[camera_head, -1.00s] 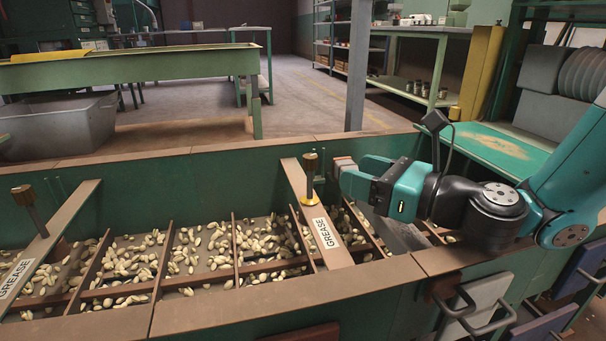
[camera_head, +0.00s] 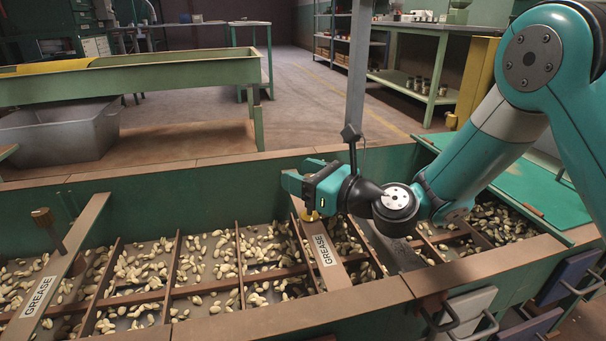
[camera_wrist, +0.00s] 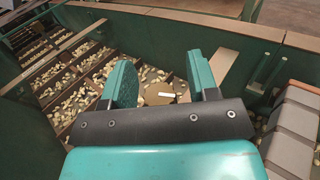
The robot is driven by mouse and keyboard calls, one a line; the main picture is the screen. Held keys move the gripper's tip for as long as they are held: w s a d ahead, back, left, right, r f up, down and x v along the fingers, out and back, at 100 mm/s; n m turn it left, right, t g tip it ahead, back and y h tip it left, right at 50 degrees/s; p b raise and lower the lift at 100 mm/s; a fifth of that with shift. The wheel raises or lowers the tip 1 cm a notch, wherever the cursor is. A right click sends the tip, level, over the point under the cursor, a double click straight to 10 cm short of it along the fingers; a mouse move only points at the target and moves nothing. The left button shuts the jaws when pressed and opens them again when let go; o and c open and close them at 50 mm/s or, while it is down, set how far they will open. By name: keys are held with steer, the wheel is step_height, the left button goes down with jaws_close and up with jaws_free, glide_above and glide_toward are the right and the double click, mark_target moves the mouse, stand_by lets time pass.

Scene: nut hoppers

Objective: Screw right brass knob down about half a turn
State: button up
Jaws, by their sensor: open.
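The right brass knob stands on the right crossbar (camera_head: 330,262), which carries a GREASE label. In the head view my gripper (camera_head: 300,183) hides most of this knob; only its yellow collar (camera_head: 311,215) shows below the fingers. In the wrist view a round brown knob top (camera_wrist: 158,88) with a pale mark lies between the two fingers of my gripper (camera_wrist: 162,80). The fingers are apart, with gaps visible on both sides. The left brass knob (camera_head: 42,218) stands on a tilted stem at the left crossbar (camera_head: 58,262).
The green hopper trough (camera_head: 180,215) holds many pale nuts between brown dividers (camera_head: 173,275). Its brown front rim (camera_head: 270,318) runs below the crossbars. A grey post (camera_head: 357,70) rises behind my gripper. A grey tub (camera_head: 60,135) stands at the back left.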

steer(key=c, duration=0.9)
steer(key=shift+r+m+t+h+p, duration=0.25)
steer(key=shift+m+t+h+p, duration=0.05)
steer(key=shift+p, duration=0.4)
steer(key=t+p, duration=0.1)
steer(key=m+h+p, duration=0.1)
steer(key=p, duration=0.1)
steer(key=shift+w+r+m+t, duration=0.1)
steer(key=shift+r+m+t, duration=0.1)
steer(key=shift+m+t, duration=0.15)
steer(key=m+t+h+p, duration=0.1)
steer(key=p, duration=0.1)
steer(key=t+h+p, duration=0.1)
steer(key=p, duration=0.1)
steer(key=shift+w+d+f+m+h, duration=0.1)
steer(key=shift+d+m+h, duration=0.05)
steer(key=shift+m+h, duration=0.25)
steer(key=shift+d+f+m+t+h+p, duration=0.1)
steer(key=shift+f+m+t+h+p, duration=0.25)
steer(key=shift+h+p, duration=0.35)
steer(key=o, duration=0.9)
